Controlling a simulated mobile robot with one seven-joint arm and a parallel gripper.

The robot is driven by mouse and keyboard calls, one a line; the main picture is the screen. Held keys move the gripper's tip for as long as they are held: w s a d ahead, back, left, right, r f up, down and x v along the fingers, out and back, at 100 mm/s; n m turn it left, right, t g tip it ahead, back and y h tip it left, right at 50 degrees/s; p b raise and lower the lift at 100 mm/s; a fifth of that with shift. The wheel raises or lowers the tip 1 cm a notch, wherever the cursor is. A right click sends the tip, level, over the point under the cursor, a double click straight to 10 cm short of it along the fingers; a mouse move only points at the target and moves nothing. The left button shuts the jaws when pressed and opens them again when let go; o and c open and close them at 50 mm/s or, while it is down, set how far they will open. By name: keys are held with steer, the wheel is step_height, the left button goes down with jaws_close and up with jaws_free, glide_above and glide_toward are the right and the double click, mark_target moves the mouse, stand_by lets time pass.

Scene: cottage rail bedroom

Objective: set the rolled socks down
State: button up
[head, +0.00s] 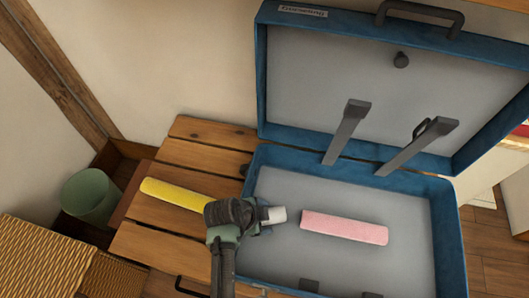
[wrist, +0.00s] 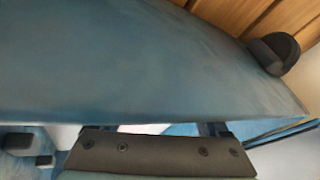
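A strip of white also shows between the fingers of my gripper (wrist: 155,129) in the wrist view; the rest of the socks is hidden. The gripper appears shut on them. The suitcase's blue wall (wrist: 130,60) fills much of the wrist view, close to the gripper. I cannot tell whether the socks touch the suitcase floor.
A pink roll (head: 344,227) lies in the suitcase, right of my gripper. A yellow roll (head: 175,194) lies on the slatted wooden bench (head: 190,153) at left. The raised lid (head: 330,60) stands behind, with two grey stays (head: 347,132). A green bin (head: 89,194) stands at far left.

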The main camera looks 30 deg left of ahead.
steer(key=shift+o, duration=1.2)
steer(key=shift+r, duration=0.15)
steer(key=p+v, duration=0.3)
steer(key=v, duration=0.9)
steer(key=shift+p, duration=0.35)
